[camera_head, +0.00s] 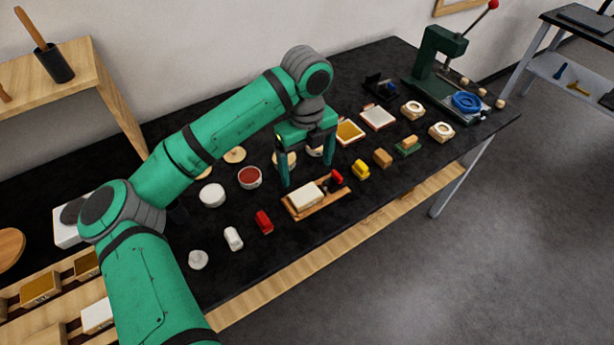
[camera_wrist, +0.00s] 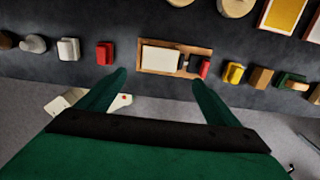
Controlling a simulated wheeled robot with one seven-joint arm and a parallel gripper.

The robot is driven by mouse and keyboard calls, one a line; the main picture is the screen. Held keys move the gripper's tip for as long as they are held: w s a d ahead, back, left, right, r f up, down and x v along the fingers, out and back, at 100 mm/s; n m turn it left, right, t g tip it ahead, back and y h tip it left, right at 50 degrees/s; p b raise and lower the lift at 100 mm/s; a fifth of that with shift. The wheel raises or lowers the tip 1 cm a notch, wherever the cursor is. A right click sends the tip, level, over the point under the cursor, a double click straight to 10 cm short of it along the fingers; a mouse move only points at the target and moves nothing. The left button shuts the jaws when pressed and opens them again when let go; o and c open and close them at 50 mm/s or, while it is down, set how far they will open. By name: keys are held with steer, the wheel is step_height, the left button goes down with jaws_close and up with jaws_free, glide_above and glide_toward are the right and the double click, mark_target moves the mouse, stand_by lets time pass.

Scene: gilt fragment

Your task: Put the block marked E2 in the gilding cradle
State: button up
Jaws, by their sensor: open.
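A wooden tray (camera_head: 328,202), which looks like the gilding cradle, lies near the table's front edge. A cream-white block (camera_head: 306,196) and a red piece (camera_head: 336,176) are on it; both also show in the wrist view, the white block (camera_wrist: 161,57) left of the red piece (camera_wrist: 204,68). A red block (camera_head: 264,221), a white block (camera_head: 233,238), a yellow block (camera_head: 361,168) and a tan block (camera_head: 382,158) stand in a row beside the tray. No E2 mark is legible. My gripper (camera_head: 306,171) is open and empty above the tray's back side.
A bowl of red stuff (camera_head: 249,177) and a white round pot (camera_head: 212,195) stand behind the row. A green-and-tan block (camera_head: 407,146) is farther right. A green lever press (camera_head: 440,55) stands at the far right end. Framed yellow (camera_head: 349,132) and white panels lie behind the row.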

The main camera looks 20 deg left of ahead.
steer(key=w+d+f+n+t+h, duration=0.15)
steer(key=d+n+t+h, duration=0.25)
steer(key=d, duration=0.8)
steer(key=w+d+n+t+h, duration=0.3)
steer(key=d+n+t, duration=0.15)
steer(key=d, duration=0.65)
steer(key=w+d+f+n+t+h, duration=0.1)
steer(key=w+d+n+t+h, duration=0.25)
steer(key=d, duration=0.85)
steer(key=s+a+f+n+t+y, duration=0.2)
steer(key=s+a+f+n+y, duration=0.2)
steer(key=s+f+n, duration=0.45)
steer(key=s+a+f+n+t+y, duration=0.2)
steer(key=s+a+f+n+y, duration=0.3)
steer(key=s, duration=0.7)
steer(key=s+a, duration=0.4)
steer(key=s, duration=0.7)
steer(key=s+a+y, duration=0.1)
steer(key=s+a, duration=0.4)
steer(key=s, duration=0.6)
steer(key=shift+s+g, duration=0.3)
steer(key=shift+s, duration=0.1)
steer(key=shift+a+y, duration=0.1)
steer(key=shift+y, duration=0.15)
steer(key=shift+c, duration=0.3)
